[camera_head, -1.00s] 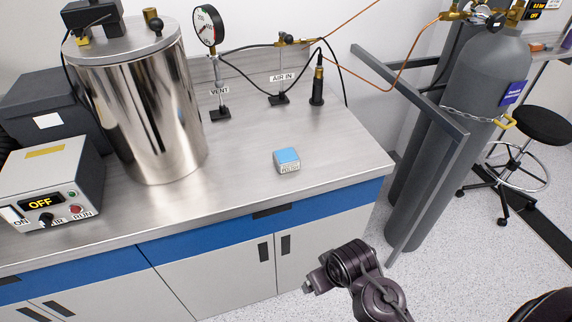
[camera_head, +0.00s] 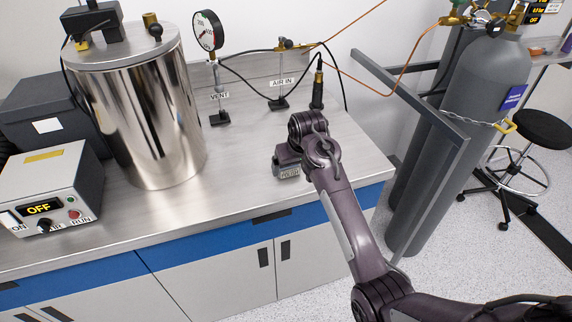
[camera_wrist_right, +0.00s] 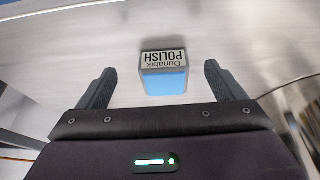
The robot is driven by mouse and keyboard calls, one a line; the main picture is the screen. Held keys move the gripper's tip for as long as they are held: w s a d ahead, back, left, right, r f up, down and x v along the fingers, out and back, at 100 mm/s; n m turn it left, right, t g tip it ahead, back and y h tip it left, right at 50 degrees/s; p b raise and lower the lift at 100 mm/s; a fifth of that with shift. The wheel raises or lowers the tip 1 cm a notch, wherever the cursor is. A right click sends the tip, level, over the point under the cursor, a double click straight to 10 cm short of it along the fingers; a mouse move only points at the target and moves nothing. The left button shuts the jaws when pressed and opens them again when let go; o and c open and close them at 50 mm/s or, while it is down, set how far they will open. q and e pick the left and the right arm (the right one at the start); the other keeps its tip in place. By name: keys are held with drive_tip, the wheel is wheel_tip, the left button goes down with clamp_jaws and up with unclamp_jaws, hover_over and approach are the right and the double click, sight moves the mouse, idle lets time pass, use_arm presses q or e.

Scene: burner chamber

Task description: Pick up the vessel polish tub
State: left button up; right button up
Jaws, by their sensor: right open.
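The vessel polish tub (camera_head: 289,173) is a small grey tub with a blue top, standing on the steel bench. My right gripper (camera_wrist_right: 160,82) is open, with one finger on each side of the tub and a gap to both. In the head view the right gripper (camera_head: 287,160) is over the tub, its fingers mostly hidden. My left gripper is not in view.
A large steel vessel (camera_head: 145,110) and a control box (camera_head: 50,185) reading OFF stand to the left on the bench (camera_head: 230,190). Vent and air-in fittings (camera_head: 280,100) stand behind the tub. Grey gas cylinders (camera_head: 465,110) are at the right behind a metal frame.

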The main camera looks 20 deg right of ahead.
drive_tip(key=w+r, duration=0.2)
drive_tip(key=w, duration=0.1)
drive_tip(key=shift+w+a+r, duration=0.15)
drive_tip(key=shift+a+r, duration=0.15)
drive_tip(key=shift+r, duration=0.1)
drive_tip(key=shift+w, duration=0.25)
drive_tip(key=p+x, duration=0.2)
drive_tip(key=x, duration=0.4)
drive_tip(key=shift+s, duration=0.15)
drive_tip(key=shift+x, duration=0.75)
drive_tip(key=shift+c, duration=0.3)
drive_tip(key=shift+r, duration=0.1)
drive_tip(key=c, duration=1.2)
